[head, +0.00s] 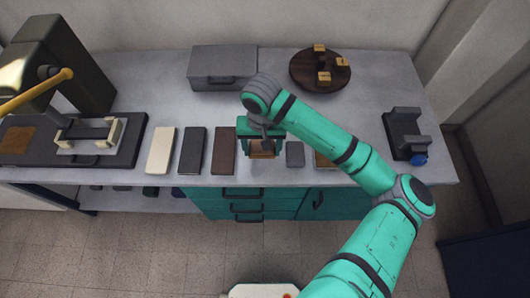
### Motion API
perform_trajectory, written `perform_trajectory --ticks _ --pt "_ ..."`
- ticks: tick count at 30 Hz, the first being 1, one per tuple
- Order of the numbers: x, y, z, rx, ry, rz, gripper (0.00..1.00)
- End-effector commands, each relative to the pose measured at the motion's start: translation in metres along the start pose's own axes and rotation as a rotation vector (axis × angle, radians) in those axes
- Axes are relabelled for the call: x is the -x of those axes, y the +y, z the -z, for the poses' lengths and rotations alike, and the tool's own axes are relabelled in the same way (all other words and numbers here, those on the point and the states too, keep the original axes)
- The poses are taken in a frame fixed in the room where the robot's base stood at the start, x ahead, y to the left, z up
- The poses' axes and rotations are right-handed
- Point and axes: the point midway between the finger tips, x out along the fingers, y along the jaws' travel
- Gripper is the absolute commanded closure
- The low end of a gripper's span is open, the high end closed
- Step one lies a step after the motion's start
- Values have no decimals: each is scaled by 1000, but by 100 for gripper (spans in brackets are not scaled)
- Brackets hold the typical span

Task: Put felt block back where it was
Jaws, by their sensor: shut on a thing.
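My gripper (262,150) is over the front part of the grey worktop, between a brown cover and a small grey block. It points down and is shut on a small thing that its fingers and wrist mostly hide. A brown patch shows between and below the fingers; I cannot tell whether it is the held thing or a piece lying under it. The small grey block (295,154) lies just right of the gripper, apart from it. I cannot tell from its looks whether the held thing or this grey block is the felt block.
Cream (160,150), dark grey (193,150) and brown (223,151) covers lie left of the gripper. A brown piece (323,160) is partly behind my arm. A press (95,135), grey box (222,68), round wooden stand (320,85) and dark holder (403,134) stand around. The middle back is clear.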

Motion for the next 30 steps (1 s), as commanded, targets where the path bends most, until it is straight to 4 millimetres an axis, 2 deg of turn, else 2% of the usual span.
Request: perform_trajectory --ticks 5,12,24,25,27,30 --pt "-12 10 4 -4 -2 -1 62" --pt "-41 10 4 0 -1 -1 62" --pt "-45 9 4 -1 -1 1 62" --pt "-46 9 4 -1 -1 1 32" --pt "-45 9 4 -1 -1 0 16" --pt "-45 9 4 -1 -1 0 16"
